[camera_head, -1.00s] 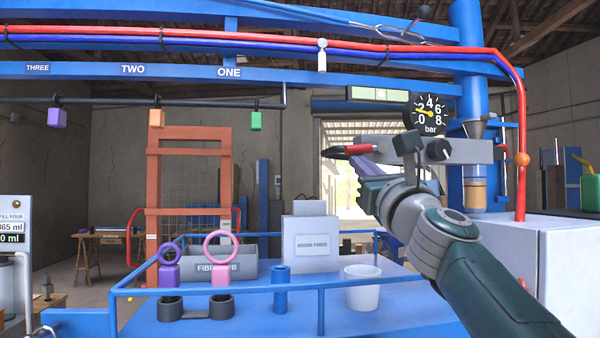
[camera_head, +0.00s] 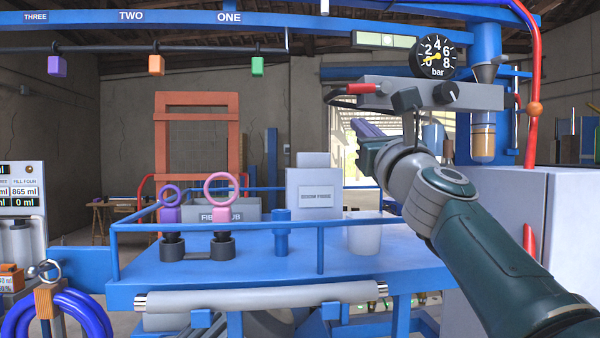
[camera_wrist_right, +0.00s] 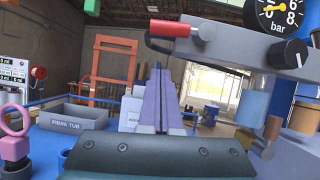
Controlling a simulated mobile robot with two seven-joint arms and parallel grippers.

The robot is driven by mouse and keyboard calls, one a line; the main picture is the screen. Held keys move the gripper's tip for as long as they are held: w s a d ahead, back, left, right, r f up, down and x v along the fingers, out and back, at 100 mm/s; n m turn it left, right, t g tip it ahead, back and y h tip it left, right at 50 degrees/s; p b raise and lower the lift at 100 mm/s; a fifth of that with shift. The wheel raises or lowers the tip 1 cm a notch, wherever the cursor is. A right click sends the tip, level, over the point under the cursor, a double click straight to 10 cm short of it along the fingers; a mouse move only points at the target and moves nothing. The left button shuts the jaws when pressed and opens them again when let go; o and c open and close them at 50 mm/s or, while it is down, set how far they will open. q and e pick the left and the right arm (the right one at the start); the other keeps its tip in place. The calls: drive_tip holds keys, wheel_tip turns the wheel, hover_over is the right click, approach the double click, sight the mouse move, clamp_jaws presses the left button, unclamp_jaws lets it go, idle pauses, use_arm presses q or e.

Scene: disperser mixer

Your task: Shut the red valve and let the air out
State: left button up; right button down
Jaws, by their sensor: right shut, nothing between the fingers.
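The red valve lever (camera_head: 362,88) sits at the left end of a grey block (camera_head: 430,94) and points left, roughly level. It also shows in the right wrist view (camera_wrist_right: 172,29). A black knob (camera_head: 447,92) is on the block's front. My right gripper (camera_head: 360,128) is below the lever and apart from it. Its fingers (camera_wrist_right: 158,72) are shut and empty. My left gripper is not in view.
A blue rail (camera_head: 220,227) runs around the blue table, which holds a fibre tub (camera_head: 240,213), pink and purple ring-handled pieces and a white cup (camera_head: 364,235). A red pipe (camera_head: 534,100) and a pale cabinet (camera_head: 590,220) stand at right. Space left of the lever is open.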

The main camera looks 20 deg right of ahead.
use_arm(q)
drive_tip(key=shift+p, duration=0.85)
use_arm(e)
drive_tip(key=v, duration=1)
drive_tip(key=shift+f, duration=0.1)
